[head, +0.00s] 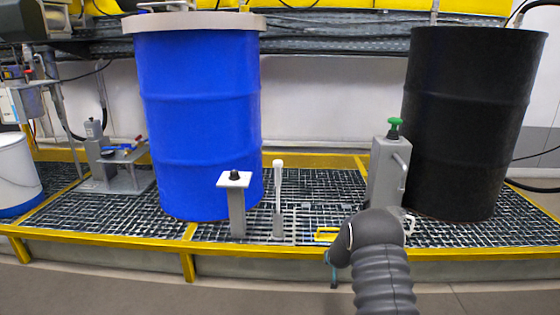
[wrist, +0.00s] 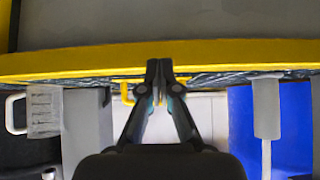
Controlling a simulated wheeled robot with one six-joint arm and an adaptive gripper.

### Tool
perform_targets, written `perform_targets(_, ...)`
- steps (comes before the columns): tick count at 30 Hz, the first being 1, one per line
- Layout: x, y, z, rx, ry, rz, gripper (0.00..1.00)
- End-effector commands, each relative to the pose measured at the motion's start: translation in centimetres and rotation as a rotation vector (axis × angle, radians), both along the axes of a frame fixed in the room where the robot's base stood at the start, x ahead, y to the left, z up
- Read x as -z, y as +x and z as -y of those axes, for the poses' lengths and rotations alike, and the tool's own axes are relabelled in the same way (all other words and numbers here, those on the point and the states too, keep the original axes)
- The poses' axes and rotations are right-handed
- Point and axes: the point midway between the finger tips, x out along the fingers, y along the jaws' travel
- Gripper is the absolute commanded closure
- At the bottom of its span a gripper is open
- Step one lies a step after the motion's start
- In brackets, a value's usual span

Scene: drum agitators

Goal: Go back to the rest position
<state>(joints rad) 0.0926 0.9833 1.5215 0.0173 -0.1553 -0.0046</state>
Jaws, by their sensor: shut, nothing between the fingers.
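My gripper (wrist: 160,72) is shut and empty in the wrist view, its two fingers meeting at the tips. In the head view my gripper (head: 333,282) shows only in part at the lower centre-right, at the front yellow edge of the grated platform; my arm hides the rest of it. It points downward there. I cannot tell whether it touches the edge.
A grey box post with a green button (head: 394,128) stands just behind my arm, before a black drum (head: 465,125). A blue drum (head: 198,120), a white-topped post (head: 235,180) and a white-tipped lever (head: 278,180) stand left. The front floor (head: 110,290) is clear.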

Motion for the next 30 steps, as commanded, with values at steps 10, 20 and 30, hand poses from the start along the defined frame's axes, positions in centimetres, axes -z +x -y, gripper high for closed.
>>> perform_targets(10, 2.1, -10.8, -1.2, -0.006, 0.035, -0.361, 1.00)
perform_targets(20, -7.1, -20.2, -2.8, -0.020, 0.051, -0.559, 1.00)
perform_targets(30, -18.3, -30.4, -4.3, -0.037, 0.055, -0.666, 1.00)
